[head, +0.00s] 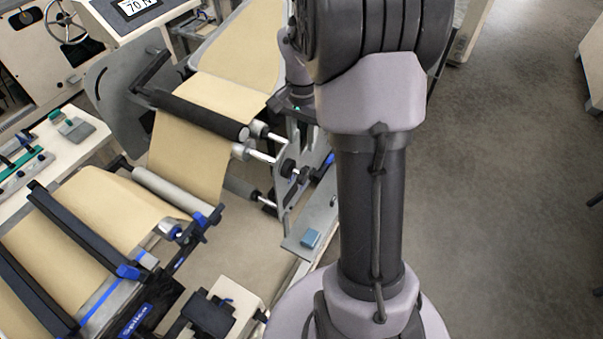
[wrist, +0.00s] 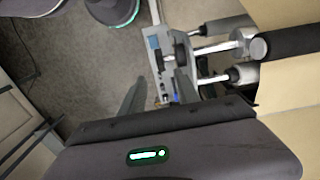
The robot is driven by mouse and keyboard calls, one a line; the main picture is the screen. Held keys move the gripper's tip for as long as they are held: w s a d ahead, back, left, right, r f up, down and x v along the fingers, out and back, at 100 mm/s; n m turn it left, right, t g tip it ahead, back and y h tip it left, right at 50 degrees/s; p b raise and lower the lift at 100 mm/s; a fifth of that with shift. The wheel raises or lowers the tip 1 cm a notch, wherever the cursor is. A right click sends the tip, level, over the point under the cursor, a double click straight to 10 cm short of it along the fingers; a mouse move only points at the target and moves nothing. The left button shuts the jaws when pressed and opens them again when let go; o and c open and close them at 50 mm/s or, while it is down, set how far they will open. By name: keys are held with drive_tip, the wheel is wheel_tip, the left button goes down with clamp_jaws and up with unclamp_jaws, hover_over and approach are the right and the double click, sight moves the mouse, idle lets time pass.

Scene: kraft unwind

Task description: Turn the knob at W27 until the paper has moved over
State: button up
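A black knob (head: 289,168) sits on a grey side plate (head: 308,200) at the edge of the paper machine; no W27 label is readable. What looks like the same dark knob shows beyond my fingers in the wrist view (wrist: 181,48). The brown kraft paper (head: 188,152) runs over dark and pale rollers down to the splice table. My gripper (wrist: 158,84) is open and empty, its two fingers well apart, with the plate and knob beyond them. In the head view it is partly hidden behind my arm.
A blue block (head: 311,238) lies on the lower end of the plate. Roller ends (head: 262,150) stick out near the knob. The splice table (head: 75,232) stands at lower left. Grey floor (head: 510,200) is clear on the right.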

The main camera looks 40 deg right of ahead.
sight(303, 171)
wheel_tip(303, 171, down, 15)
drive_tip(key=shift+f+b, duration=0.1)
drive_tip(key=shift+b, duration=1.15)
drive_tip(key=shift+s, duration=0.1)
clamp_jaws()
